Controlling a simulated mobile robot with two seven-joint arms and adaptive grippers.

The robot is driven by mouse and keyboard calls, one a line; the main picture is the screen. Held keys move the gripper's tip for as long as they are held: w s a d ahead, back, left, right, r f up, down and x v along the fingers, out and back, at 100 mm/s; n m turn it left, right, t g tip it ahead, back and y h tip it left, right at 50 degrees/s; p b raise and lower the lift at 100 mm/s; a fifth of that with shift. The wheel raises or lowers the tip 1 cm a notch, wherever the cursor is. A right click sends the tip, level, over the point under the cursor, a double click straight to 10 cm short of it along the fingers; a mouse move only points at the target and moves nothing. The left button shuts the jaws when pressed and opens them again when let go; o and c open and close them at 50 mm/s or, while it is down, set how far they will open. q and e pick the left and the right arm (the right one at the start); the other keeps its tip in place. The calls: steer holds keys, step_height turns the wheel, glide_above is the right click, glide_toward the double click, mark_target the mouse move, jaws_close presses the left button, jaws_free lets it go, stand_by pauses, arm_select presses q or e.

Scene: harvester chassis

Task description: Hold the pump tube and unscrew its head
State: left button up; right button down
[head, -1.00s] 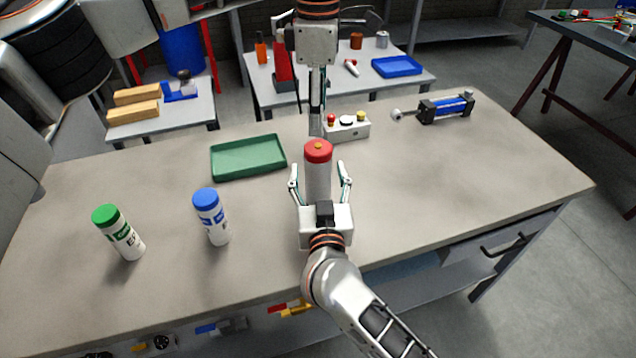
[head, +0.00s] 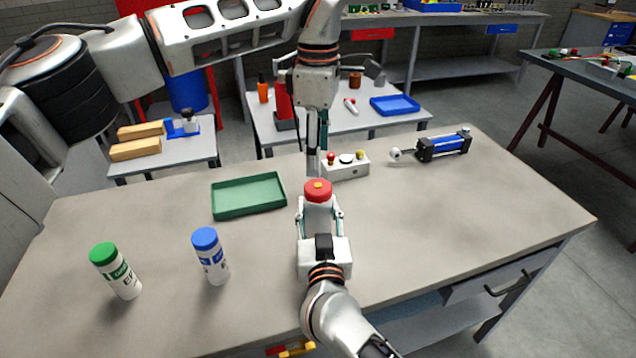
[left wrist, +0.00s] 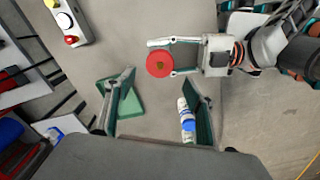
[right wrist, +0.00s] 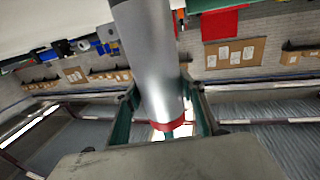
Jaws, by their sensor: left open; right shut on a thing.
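The pump tube (head: 317,211) stands upright on the workbench, a pale cylinder with a red head (head: 318,190) on top. My right gripper (head: 320,216) is shut on the tube below the head. In the right wrist view the grey tube (right wrist: 150,65) lies between its fingers, with red at one end. My left gripper (head: 318,155) points down, open and empty, just behind the red head in the head view. In the left wrist view its spread fingers (left wrist: 160,108) are apart from the red head (left wrist: 160,64), which appears above them in the picture.
A green tray (head: 250,212) lies left of the tube. A blue-capped bottle (head: 211,262) and a green-capped bottle (head: 118,275) stand farther left. A button box (head: 345,170) sits close behind the tube, a blue cylinder part (head: 445,147) behind right.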

mark_target(318, 184)
arm_select(q)
steer(key=m, duration=0.6)
steer(key=shift+m, duration=0.3)
steer(key=m, duration=0.5)
steer(key=shift+m, duration=0.3)
steer(key=shift+f, duration=4)
